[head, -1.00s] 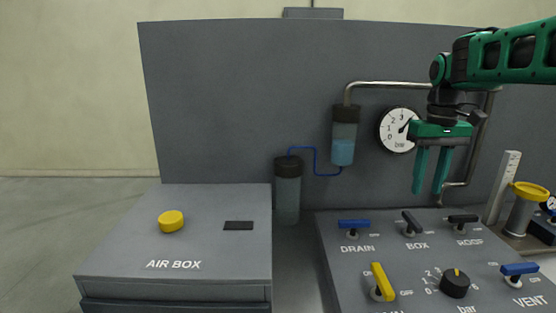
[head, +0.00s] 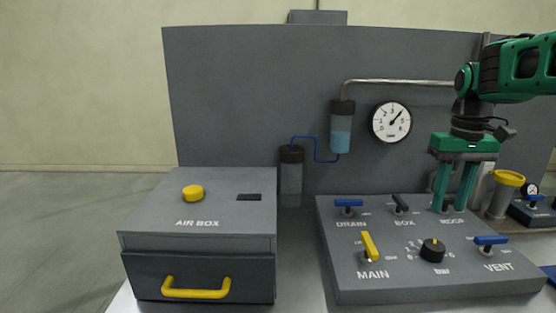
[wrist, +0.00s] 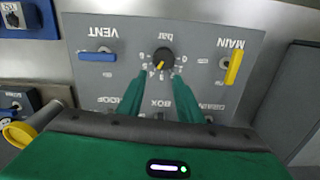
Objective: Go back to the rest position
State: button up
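My gripper (head: 454,210) hangs pointing down above the back right of the sloped control panel (head: 440,290). Its two green fingers are apart with nothing visible between them. In the head view they overlap the small valve handle at the back right. In the wrist view the gripper (wrist: 160,92) has its fingertips apart, with the black pressure knob (wrist: 162,61) seen beyond them. No contact with the panel can be made out.
The panel carries a yellow MAIN lever (head: 370,246), blue DRAIN (head: 348,202) and VENT (head: 490,240) handles, and a black BOX handle (head: 400,203). The grey air box (head: 197,247) stands left. A gauge (head: 391,122) hangs on the backboard (head: 240,100). A yellow-topped cylinder (head: 507,180) stands right.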

jog(key=s+f+m, duration=0.2)
jog(key=s+f, duration=0.2)
jog(key=s, duration=0.4)
jog(key=s+d+f+m, duration=0.1)
jog(key=s+f, duration=0.4)
jog(key=s, duration=0.4)
jog(key=s+d+f+m, duration=0.1)
jog(key=s+f, duration=0.3)
jog(key=s, duration=0.4)
jog(key=shift+s+f+m, duration=0.4)
jog(key=shift+m, duration=0.4)
jog(key=shift+w+f, duration=0.2)
jog(key=shift+w, duration=0.4)
jog(key=shift+c, duration=0.2)
